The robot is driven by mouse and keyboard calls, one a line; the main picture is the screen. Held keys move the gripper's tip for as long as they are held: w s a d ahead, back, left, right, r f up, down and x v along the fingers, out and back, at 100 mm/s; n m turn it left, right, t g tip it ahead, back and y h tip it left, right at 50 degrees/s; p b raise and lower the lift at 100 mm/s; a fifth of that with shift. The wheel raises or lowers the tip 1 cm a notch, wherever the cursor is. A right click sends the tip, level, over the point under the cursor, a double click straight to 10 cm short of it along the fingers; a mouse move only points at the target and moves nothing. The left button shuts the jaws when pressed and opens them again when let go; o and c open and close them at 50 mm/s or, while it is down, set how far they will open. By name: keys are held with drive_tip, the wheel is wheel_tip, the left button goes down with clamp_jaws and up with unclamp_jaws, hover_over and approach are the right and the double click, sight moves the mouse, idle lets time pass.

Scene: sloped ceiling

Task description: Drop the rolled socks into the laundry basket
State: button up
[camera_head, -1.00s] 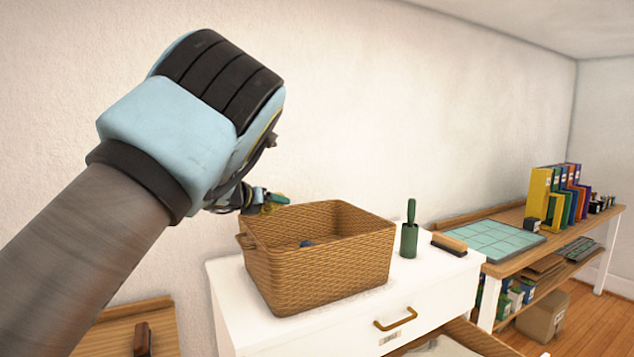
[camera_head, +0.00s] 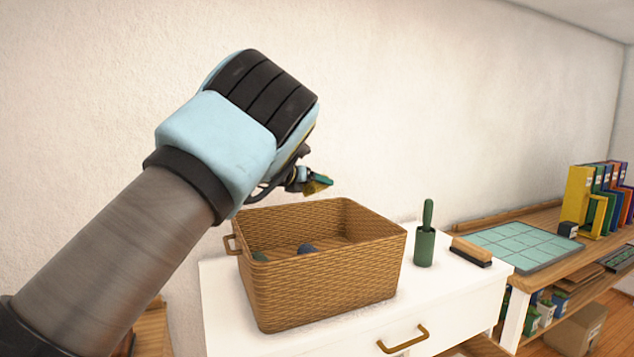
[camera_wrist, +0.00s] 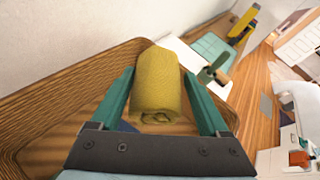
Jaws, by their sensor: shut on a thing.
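The rolled socks (camera_wrist: 157,83) are a mustard-yellow roll between the two green fingers of my gripper (camera_wrist: 160,95) in the wrist view. My gripper (camera_head: 318,183) is shut on them and holds them above the laundry basket, near its back rim, in the head view; only a bit of yellow (camera_head: 316,188) shows there. The laundry basket (camera_head: 325,285) is a brown woven box with side handles, standing on a white dresser. Dark rolled items (camera_head: 306,248) lie inside it. The basket wall (camera_wrist: 60,85) also shows around the gripper in the wrist view.
The white dresser (camera_head: 455,305) also bears a green brush in a holder (camera_head: 425,245) and a wooden brush (camera_head: 471,251), right of the basket. A wooden desk to the right holds a teal grid mat (camera_head: 520,246) and coloured binders (camera_head: 590,200). A wall stands behind.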

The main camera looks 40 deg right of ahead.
drive_tip(key=shift+f+b, duration=1.05)
drive_tip(key=shift+f, duration=1.15)
drive_tip(key=o, duration=1.2)
drive_tip(key=shift+a, duration=0.1)
drive_tip(key=b+v, duration=0.4)
drive_tip(key=v, duration=0.6)
drive_tip(key=shift+a, duration=0.3)
drive_tip(key=shift+r, duration=0.1)
